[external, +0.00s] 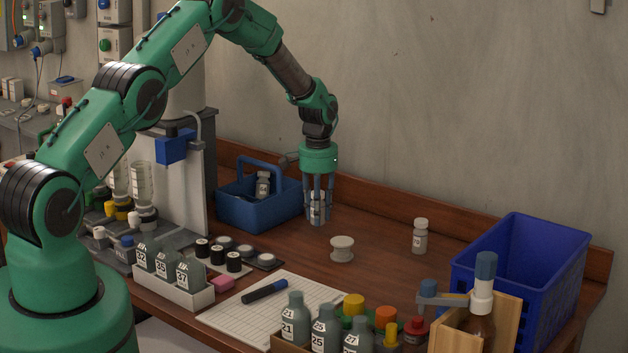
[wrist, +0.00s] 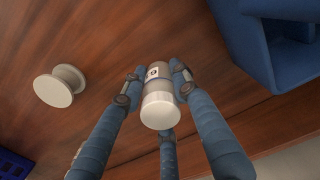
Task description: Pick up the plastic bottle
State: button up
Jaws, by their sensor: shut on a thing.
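My three-fingered gripper (external: 317,208) points down over the wooden bench, just right of the blue tote. Its blue fingers are closed around a small plastic bottle (external: 318,210) with a label. In the wrist view the bottle's pale cap (wrist: 160,111) faces the camera, and my gripper (wrist: 159,78) has fingers on both sides of it and one below. The bottle looks upright; I cannot tell whether its bottom touches the bench. A second small white-capped bottle (external: 420,239) stands apart on the bench to the right.
The blue tote (external: 240,210) stands close on the left. A white spool (external: 342,249) stands in front; it also shows in the wrist view (wrist: 59,87). A blue crate (external: 548,250) is at right. Numbered bottles, a notepad (external: 235,320) and coloured lids crowd the front.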

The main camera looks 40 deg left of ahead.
jog(key=shift+w+r, duration=0.1)
jog(key=shift+r, duration=0.65)
jog(key=s, duration=0.5)
jog(key=s+d+r, duration=0.1)
jog(key=s, duration=1)
jog(key=shift+d+r, duration=0.15)
jog(key=shift+d, duration=0.1)
jog(key=shift+s, duration=0.1)
jog(key=shift+m, duration=0.5)
jog(key=s+d, duration=0.2)
jog(key=s, duration=0.1)
jog(key=s+d+b, duration=0.1)
jog(key=s+d, duration=0.1)
jog(key=s, duration=0.1)
jog(key=s+d+r+b, duration=0.1)
jog(key=s+d, duration=0.2)
jog(key=shift+s, duration=0.25)
jog(key=shift+n, duration=0.7)
jog(key=shift+s+d+f, duration=0.15)
jog(key=shift+s+d, duration=0.05)
jog(key=shift+s, duration=1.2)
jog(key=shift+s+d+f, duration=0.1)
jog(key=shift+s+d, duration=0.1)
jog(key=shift+s, duration=1.25)
jog(key=shift+s+d+f, duration=0.15)
jog(key=shift+s+d, duration=0.05)
jog(key=shift+s, duration=1.2)
